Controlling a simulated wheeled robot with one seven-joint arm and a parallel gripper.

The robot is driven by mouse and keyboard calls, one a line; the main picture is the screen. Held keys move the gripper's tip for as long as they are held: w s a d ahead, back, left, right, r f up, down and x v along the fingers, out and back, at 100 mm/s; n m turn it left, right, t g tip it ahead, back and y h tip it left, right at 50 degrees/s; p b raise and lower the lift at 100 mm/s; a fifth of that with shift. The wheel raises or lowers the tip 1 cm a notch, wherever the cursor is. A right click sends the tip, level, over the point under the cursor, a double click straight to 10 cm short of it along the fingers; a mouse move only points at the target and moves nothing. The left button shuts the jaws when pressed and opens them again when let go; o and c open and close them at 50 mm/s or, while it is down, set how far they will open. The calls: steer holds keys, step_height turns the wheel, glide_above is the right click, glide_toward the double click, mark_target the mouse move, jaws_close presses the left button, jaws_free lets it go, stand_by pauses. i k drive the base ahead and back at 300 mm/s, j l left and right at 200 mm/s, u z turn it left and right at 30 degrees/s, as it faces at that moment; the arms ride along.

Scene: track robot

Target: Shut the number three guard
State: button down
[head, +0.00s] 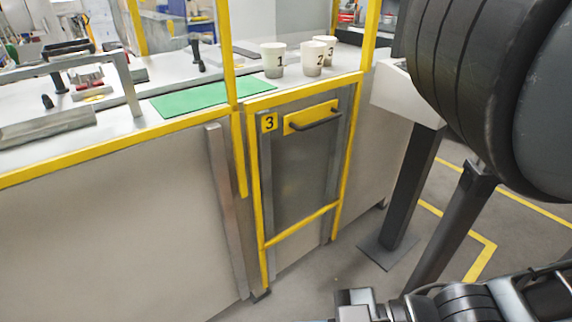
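The number three guard (300,180) is a grey panel in a yellow frame on the front of the bench, right of centre in the head view. A yellow plate marked 3 (269,122) is at its top left. A dark bar handle (316,121) sits on a yellow backing at its top. The panel stands below bench-top level, and the opening above it between the yellow posts looks clear. What seems to be the end of my arm with my gripper (356,303) shows at the bottom edge, below and apart from the guard. Its fingers cannot be made out.
White-and-grey cups marked 1 (273,60), 2 (314,58) and 3 (329,44) stand on the bench behind the opening. A green mat (190,98) lies to their left. A dark floor post (409,190) stands right of the guard. Floor before the guard is clear.

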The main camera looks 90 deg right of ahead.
mark_target(309, 119)
steer(key=z, duration=1.9)
